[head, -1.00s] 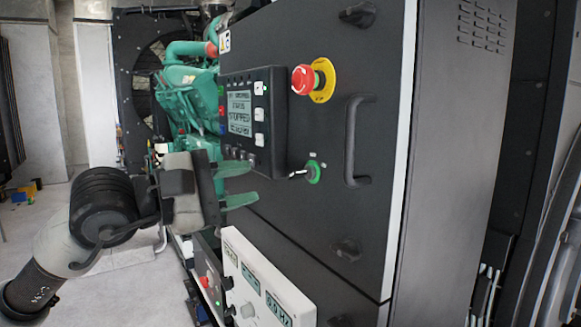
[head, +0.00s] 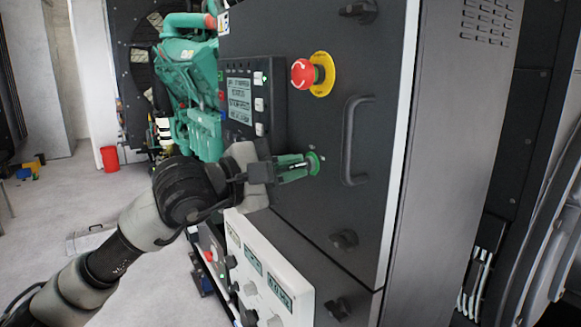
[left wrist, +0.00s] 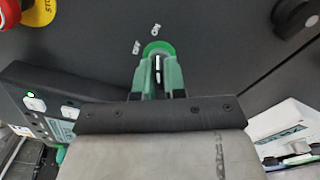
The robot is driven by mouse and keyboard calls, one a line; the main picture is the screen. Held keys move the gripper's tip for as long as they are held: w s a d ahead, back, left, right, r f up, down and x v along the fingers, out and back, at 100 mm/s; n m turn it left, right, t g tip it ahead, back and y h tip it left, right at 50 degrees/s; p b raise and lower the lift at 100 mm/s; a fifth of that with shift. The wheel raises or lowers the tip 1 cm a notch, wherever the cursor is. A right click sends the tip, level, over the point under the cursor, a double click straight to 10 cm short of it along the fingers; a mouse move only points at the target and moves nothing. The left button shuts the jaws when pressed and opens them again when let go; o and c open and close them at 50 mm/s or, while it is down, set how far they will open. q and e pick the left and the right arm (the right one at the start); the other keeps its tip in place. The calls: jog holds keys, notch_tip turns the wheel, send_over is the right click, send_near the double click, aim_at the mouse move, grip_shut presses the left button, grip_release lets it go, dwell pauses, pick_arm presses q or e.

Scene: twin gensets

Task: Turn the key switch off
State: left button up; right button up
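The key switch is a round green collar on the dark cabinet door, right of the control panel; it shows in the head view (head: 314,162) and at the top middle of the left wrist view (left wrist: 158,47). Two small pale labels sit beside the collar; they are too small to read surely. My left gripper (head: 298,168) reaches it from the left. In the left wrist view its green fingers (left wrist: 158,75) stand close together on either side of the thin metal key (left wrist: 158,66), seemingly pinching it. The fingers hide much of the key. My right gripper is not in view.
A red emergency stop button (head: 304,73) on a yellow plate sits above the switch. A vertical door handle (head: 352,140) stands out to the right. The control panel (head: 254,100) is at the left, and a white instrument box (head: 262,262) is below my arm.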

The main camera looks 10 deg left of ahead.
pick_arm(q)
grip_shut()
jog(key=shift+f+n+b, duration=0.15)
jog(key=shift+n+b, duration=0.15)
jog(key=shift+b, duration=0.35)
jog(key=n+b, duration=0.5)
jog(key=b, duration=0.1)
jog(key=shift+f+b, duration=0.1)
jog(key=shift+b, duration=0.3)
jog(key=n+b, duration=0.2)
jog(key=n, duration=0.1)
jog(key=shift+n, duration=0.4)
jog(key=shift+r+n+b, duration=0.2)
jog(key=shift+n+b, duration=0.85)
jog(key=shift+n, duration=0.25)
